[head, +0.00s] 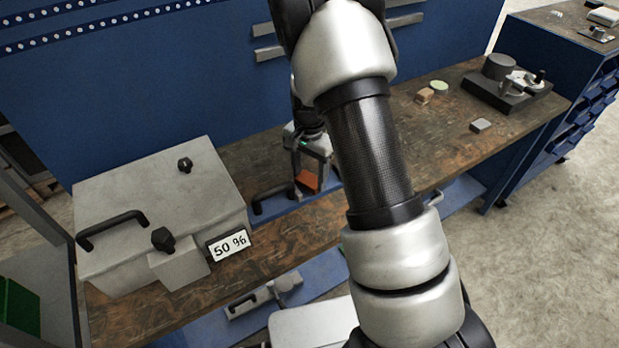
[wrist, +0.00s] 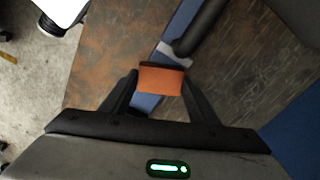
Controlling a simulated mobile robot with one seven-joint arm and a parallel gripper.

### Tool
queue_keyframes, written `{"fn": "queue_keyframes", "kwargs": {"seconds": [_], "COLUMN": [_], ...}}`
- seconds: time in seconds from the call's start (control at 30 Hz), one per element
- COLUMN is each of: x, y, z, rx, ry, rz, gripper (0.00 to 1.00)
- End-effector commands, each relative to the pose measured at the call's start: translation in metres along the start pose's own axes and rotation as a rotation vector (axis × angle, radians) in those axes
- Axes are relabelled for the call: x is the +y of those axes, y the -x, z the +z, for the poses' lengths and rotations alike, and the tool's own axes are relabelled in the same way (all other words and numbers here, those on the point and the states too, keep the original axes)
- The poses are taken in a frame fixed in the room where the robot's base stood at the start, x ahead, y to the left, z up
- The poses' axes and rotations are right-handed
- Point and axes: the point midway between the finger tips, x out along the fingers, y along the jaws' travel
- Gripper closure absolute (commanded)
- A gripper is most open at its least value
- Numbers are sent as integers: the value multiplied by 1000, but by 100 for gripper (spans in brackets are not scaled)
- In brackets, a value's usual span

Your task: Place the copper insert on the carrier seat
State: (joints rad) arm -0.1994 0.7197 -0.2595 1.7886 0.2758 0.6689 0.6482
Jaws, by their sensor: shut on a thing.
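The copper insert (head: 308,181) is an orange-brown block, held between the fingers of my gripper (head: 307,172) above the workbench. In the wrist view the insert (wrist: 161,80) sits between the two black fingertips, and my gripper (wrist: 160,84) is shut on it. Below it in the wrist view are a blue strip (wrist: 183,22) and a black bar handle (wrist: 203,25). In the head view a black handle (head: 272,197) on a blue part is just left of my gripper. I cannot make out for certain which part is the carrier seat.
A large grey box (head: 160,205) with black knobs, a handle and a "50 %" sign (head: 228,245) stands left on the brown workbench (head: 290,242). A dark fixture (head: 507,92) and small blocks (head: 425,95) lie at the right. My arm covers the middle of the head view.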

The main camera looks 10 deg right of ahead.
Motion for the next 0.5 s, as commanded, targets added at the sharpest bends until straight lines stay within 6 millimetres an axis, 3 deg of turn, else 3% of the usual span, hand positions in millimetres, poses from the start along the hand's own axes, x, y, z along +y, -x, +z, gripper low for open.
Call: {"fn": "queue_keyframes", "kwargs": {"seconds": [0.1,0.47,0.5], "x": [0,0,0], "y": [-12,-17,-16], "z": [-1,-1,0], "rx": [1,2,1], "ry": [-1,-1,-1], "rz": [-1,-2,0], "gripper": [87,87,41]}}
